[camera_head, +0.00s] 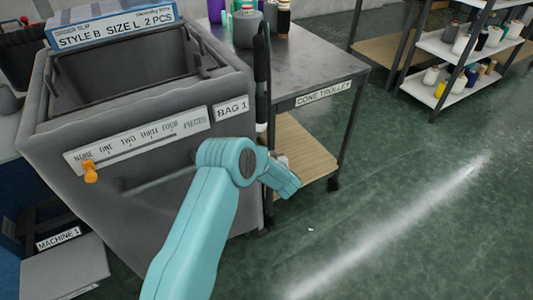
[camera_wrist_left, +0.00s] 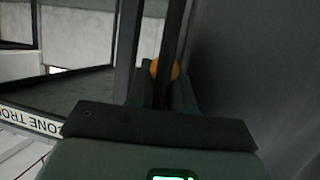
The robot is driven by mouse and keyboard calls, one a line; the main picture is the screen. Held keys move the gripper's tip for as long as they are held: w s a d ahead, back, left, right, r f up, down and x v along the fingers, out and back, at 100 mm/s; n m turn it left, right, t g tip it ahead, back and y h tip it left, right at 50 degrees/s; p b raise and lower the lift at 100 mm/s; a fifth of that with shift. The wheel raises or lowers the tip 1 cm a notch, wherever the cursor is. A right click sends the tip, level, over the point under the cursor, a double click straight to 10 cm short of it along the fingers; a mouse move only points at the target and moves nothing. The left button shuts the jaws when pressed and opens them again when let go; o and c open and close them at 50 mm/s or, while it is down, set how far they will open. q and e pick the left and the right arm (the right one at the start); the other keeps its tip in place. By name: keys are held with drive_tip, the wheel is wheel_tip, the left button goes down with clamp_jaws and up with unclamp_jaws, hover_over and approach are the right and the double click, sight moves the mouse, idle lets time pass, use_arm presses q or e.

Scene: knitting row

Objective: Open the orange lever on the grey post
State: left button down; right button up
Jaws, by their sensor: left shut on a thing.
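My left arm reaches in front of the bag and bends toward the post beside it in the head view; its fingertips are not clearly visible there. The grey post (camera_head: 262,75) stands at the bag's right edge, its lower part hidden by my arm. In the left wrist view, my left gripper (camera_wrist_left: 163,90) is shut at the dark upright post (camera_wrist_left: 170,38). The rounded orange lever (camera_wrist_left: 165,69) shows between the fingers, partly covered by the post. In the head view the lever is hidden. My right gripper is in neither view.
The grey bag (camera_head: 50,130) stands at left, with an orange slider (camera_head: 90,172) at the NONE end of its scale. The cone trolley (camera_head: 330,72) stands close behind the post. The floor (camera_head: 420,200) at right is clear.

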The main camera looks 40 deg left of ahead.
use_arm(q)
drive_tip(key=shift+s+d+f, duration=0.15)
drive_tip(key=shift+f, duration=0.25)
drive_tip(key=c, duration=1.1)
unclamp_jaws()
drive_tip(key=shift+r, duration=0.15)
drive_tip(key=shift+r, duration=0.1)
